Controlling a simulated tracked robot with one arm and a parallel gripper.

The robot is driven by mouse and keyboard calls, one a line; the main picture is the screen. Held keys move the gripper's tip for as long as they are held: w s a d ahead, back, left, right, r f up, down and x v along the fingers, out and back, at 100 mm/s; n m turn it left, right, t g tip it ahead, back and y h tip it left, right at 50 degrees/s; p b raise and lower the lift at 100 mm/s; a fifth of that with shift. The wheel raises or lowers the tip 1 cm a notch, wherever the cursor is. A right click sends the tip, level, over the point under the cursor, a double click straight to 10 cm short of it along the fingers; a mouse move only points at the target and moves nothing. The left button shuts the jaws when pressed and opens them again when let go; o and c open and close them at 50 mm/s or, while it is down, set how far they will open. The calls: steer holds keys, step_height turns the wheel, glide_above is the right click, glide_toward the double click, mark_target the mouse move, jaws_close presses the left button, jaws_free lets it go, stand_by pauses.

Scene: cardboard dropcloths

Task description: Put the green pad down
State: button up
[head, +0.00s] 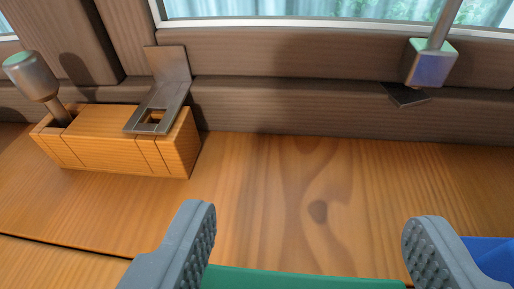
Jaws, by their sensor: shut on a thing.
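The green pad (305,279) shows at the bottom edge of the head view, between the two grey textured fingers of my gripper (308,250). My gripper is shut on the green pad, with its fingers at the pad's left and right ends. Only the pad's far strip shows; the rest is cut off by the picture's edge. A wooden surface (270,190) lies beyond the pad. I cannot tell how high the pad is above it.
A wooden block (105,138) with a metal bracket (158,105) and a grey knobbed lever (33,77) stands at left. A metal post (430,63) is at upper right. A blue thing (490,255) is at lower right. The middle surface is clear up to the back wall.

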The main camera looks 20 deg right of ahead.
steer(key=shift+w+d+f, duration=0.1)
steer(key=shift+w+d, duration=0.1)
steer(key=shift+w, duration=0.55)
steer(key=shift+w+d+f, duration=0.1)
steer(key=shift+w+d, duration=0.1)
steer(key=shift+w, duration=0.5)
steer(key=shift+w+d+f+b, duration=0.1)
steer(key=shift+w+f+b, duration=0.2)
steer(key=shift+f, duration=0.3)
steer(key=shift+w+f+b, duration=0.2)
steer(key=shift+w+f, duration=0.1)
steer(key=shift+f, duration=0.65)
steer(key=o, duration=1)
steer(key=shift+f, duration=0.1)
steer(key=shift+s+f, duration=0.1)
steer(key=p+v, duration=0.1)
steer(key=v, duration=1.2)
steer(key=shift+s+a+p, duration=0.25)
steer(key=shift+p, duration=0.15)
